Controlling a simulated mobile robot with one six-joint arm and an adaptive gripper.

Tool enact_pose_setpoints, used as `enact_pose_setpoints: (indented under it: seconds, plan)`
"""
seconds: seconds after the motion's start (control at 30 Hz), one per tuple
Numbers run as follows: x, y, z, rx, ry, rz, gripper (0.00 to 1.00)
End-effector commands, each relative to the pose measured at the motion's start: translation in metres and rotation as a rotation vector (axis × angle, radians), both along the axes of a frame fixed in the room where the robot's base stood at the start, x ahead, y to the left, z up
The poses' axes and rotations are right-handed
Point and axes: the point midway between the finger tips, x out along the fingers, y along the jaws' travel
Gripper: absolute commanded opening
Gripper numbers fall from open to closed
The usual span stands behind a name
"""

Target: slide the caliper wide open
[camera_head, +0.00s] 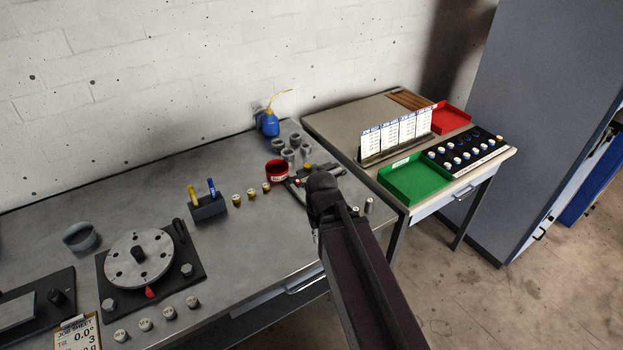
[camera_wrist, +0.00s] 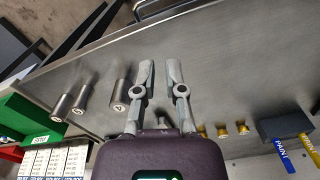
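My gripper (camera_wrist: 160,75) shows in the wrist view with its two grey fingers apart and bare bench between them, so it is open and empty. In the head view my dark wrist is over the right part of the metal bench, and the fingertips are hard to make out. A pale grey, bar-like shape (camera_head: 299,187) lies just left of and behind the wrist and may be the caliper; my arm hides part of it. I cannot tell how far its jaws are apart. No caliper can be made out in the wrist view.
A red cup (camera_head: 277,172), several grey cups (camera_head: 289,154) and brass pieces (camera_head: 251,194) stand near the wrist. Metal cylinders (camera_head: 369,205) stand to its right. A pen holder (camera_head: 208,207) and the rotor (camera_head: 139,259) are further left; a green tray (camera_head: 416,180) is on the right table.

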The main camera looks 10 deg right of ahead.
Motion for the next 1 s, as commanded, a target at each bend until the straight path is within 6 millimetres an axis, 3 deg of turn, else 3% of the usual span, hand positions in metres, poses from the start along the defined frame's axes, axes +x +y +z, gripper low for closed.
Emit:
enact_pose_setpoints:
  seconds: [0.03,0.13,0.17,0.37,0.8,1.0]
  plan:
    - [0.003,0.0,0.001,0.0,0.0,-0.004,0.42]
    - [0.015,-0.002,0.006,0.0,0.0,-0.022,0.71]
    - [0.02,-0.003,0.008,0.0,0.0,-0.031,0.74]
    - [0.08,-0.014,0.031,0.0,0.0,-0.14,0.74]
    - [0.262,-0.066,0.095,0.0,0.0,-0.517,0.74]
    - [0.31,-0.086,0.11,0.0,0.0,-0.632,0.74]
